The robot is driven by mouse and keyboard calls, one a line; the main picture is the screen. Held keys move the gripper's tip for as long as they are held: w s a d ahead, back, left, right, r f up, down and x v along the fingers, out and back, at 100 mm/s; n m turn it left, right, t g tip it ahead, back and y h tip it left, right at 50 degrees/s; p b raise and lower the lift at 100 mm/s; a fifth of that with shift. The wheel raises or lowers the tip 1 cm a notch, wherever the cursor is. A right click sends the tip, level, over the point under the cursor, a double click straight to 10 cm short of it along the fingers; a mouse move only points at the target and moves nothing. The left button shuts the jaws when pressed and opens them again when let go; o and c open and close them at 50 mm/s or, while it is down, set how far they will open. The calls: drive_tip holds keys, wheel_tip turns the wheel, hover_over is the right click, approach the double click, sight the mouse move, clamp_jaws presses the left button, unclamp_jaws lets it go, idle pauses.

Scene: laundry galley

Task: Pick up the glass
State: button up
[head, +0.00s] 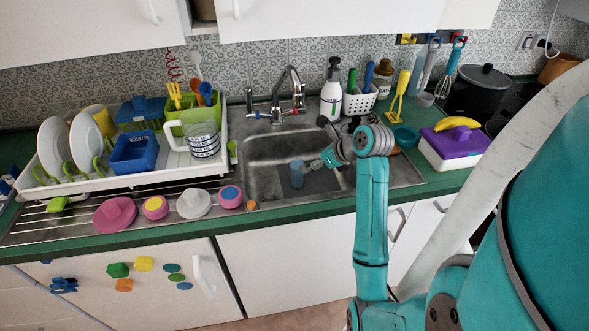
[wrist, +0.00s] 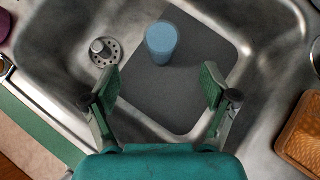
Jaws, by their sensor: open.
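A blue glass (head: 297,174) stands upright in the metal sink, on a dark grey mat. In the wrist view the glass (wrist: 161,40) is near the top middle, ahead of my fingertips and roughly centred between them. My gripper (wrist: 160,82) is open and empty, with its two green-padded fingers spread wide over the mat (wrist: 186,80). In the head view my gripper (head: 316,164) reaches into the sink from the right, a short way right of the glass and apart from it.
The sink (head: 270,147) has raised walls around the glass, and a drain (wrist: 104,50) lies left of it. The faucet (head: 287,95) rises behind. A dish rack (head: 75,185) stands left. A purple-topped container (head: 455,145) with a banana stands right.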

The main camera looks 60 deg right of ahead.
sight(297, 166)
drive_tip(key=x, duration=1)
drive_tip(key=shift+w+d+f, duration=0.1)
drive_tip(key=shift+d+f, duration=0.15)
drive_tip(key=c, duration=1.6)
drive_tip(key=shift+r, duration=0.1)
drive_tip(key=shift+r, duration=0.55)
drive_tip(key=s+r, duration=0.1)
drive_tip(key=r, duration=0.3)
drive_tip(key=s+r, duration=0.1)
drive_tip(key=r, duration=0.4)
drive_tip(key=s+a+r, duration=0.1)
drive_tip(key=s+r, duration=0.1)
drive_tip(key=r, duration=0.2)
drive_tip(key=shift+r, duration=0.4)
